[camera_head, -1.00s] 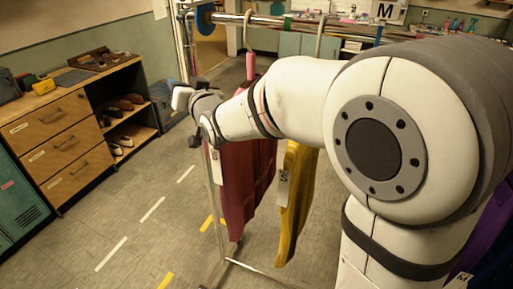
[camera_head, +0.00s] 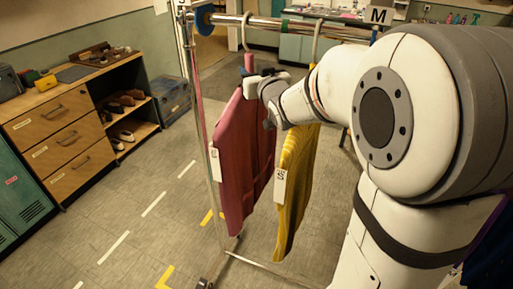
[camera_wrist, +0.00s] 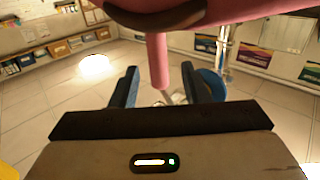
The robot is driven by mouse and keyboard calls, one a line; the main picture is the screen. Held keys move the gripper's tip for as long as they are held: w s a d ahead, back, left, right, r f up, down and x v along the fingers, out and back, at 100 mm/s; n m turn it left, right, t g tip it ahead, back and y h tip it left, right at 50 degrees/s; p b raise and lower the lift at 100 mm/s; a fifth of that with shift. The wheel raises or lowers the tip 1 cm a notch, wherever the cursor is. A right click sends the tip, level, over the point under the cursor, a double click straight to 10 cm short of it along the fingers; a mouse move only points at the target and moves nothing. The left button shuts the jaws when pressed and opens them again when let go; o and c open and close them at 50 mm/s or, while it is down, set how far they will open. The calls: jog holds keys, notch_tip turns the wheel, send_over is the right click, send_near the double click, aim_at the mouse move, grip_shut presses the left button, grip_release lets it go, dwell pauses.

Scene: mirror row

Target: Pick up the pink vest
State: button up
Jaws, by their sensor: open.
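The pink vest (camera_head: 238,165) hangs from the rail on a hanger, with a white tag on its left edge. A narrow pink stem rises from its top towards the hook. My gripper (camera_head: 250,80) is at the top of the vest, by the base of this stem. In the wrist view my gripper (camera_wrist: 159,84) is open. The pink stem (camera_wrist: 157,60) shows between the two fingers, with no finger seen closed on it. Pink cloth of the vest (camera_wrist: 265,10) fills the top of that view. The exact gap from fingers to stem is unclear.
A yellow vest (camera_head: 293,190) with a tag hangs close to the right, partly behind my arm. The metal rail (camera_head: 270,22) runs above, with an upright post on the left. A drawer cabinet (camera_head: 60,140) stands at the left. The floor between is clear.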

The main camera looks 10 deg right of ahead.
aim_at(250, 65)
jog(key=w, duration=0.1)
jog(key=w+p, duration=0.1)
jog(key=w, duration=0.1)
jog(key=shift+w+a+r+p, duration=0.15)
jog(key=shift+w+r+p, duration=0.15)
jog(key=shift+p, duration=0.1)
jog(key=shift+w+a+f, duration=0.1)
jog(key=shift+w, duration=0.35)
jog(key=shift+c, duration=0.2)
grip_shut()
